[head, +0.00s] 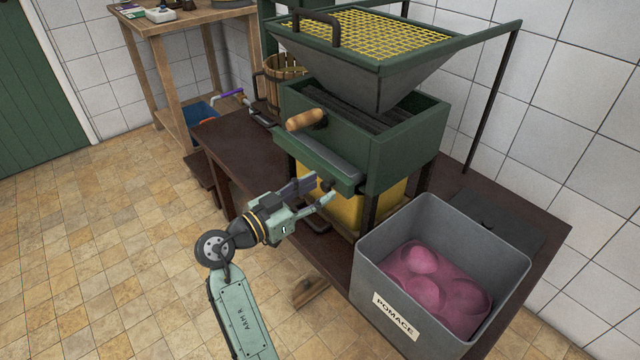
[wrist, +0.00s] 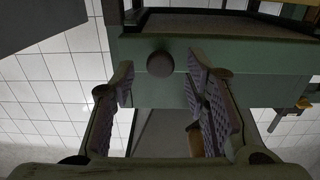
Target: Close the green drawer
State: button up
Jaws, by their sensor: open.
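The green drawer (head: 305,153) sticks out of the front of the green crusher housing (head: 405,150), partly open, with a grey strip showing behind its front. Its green front fills the upper part of the wrist view (wrist: 255,85). A dark round knob (wrist: 160,63) sits on that front. My gripper (head: 320,189) is at the drawer front in the head view. In the wrist view its fingers (wrist: 160,82) are spread, with the knob showing between and beyond them. Nothing is held. I cannot tell whether a finger touches the drawer.
A wooden crank handle (head: 305,120) projects above the drawer. A yellow container (head: 347,212) stands below the housing. A grey POMACE bin (head: 375,265) with pink lumps stands to the right on the dark table (head: 225,150). The tiled floor (head: 100,250) at left is free.

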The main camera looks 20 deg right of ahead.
jog(key=shift+w+d, duration=0.25)
jog(key=shift+d, duration=0.45)
jog(key=shift+c, duration=0.3)
grip_shut()
